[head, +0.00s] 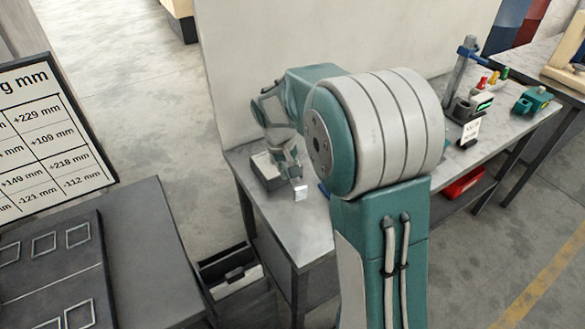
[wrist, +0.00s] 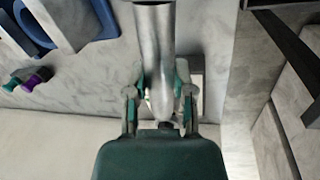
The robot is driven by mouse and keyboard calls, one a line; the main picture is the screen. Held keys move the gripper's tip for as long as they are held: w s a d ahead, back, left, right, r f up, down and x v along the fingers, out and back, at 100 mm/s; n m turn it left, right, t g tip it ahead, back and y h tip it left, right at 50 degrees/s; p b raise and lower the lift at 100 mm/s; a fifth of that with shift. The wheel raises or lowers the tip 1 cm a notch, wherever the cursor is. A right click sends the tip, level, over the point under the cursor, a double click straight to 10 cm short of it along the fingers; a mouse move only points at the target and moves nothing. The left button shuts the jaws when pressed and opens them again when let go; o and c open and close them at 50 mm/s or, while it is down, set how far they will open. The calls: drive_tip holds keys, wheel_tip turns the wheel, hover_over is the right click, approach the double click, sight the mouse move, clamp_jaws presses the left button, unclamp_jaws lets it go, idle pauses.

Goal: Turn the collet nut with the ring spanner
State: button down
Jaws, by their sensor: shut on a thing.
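My gripper (wrist: 158,103) reaches over the grey bench (wrist: 100,65) and is shut on a long grey metal piece, which looks like the ring spanner (wrist: 155,50). The piece runs from between the fingers to the top edge of the wrist view, widening there. Its ring end cannot be made out. In the head view my gripper (head: 290,165) is small and partly covers a grey box on the near left end of the bench. A small pale piece (head: 300,192) shows just below the fingers. I cannot pick out the collet nut in either view.
The grey box (head: 262,172) stands near the bench's left edge. In the wrist view a blue holder (wrist: 35,30) and small teal and purple pieces (wrist: 38,79) lie at left. A post stand (head: 463,75) stands farther right. My arm hides the bench's middle.

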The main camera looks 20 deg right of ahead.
drive_tip(key=shift+a, duration=0.1)
drive_tip(key=shift+w+a+m, duration=0.1)
drive_tip(key=shift+a+m, duration=0.9)
drive_tip(key=shift+w+a+m+g, duration=0.25)
drive_tip(key=shift+a+m+g, duration=0.05)
drive_tip(key=shift+a+m, duration=0.7)
drive_tip(key=shift+w+a+m, duration=0.2)
drive_tip(key=shift+a+m, duration=0.3)
drive_tip(key=shift+w+a+m, duration=0.2)
drive_tip(key=shift+a+m, duration=0.25)
drive_tip(key=shift+m, duration=0.05)
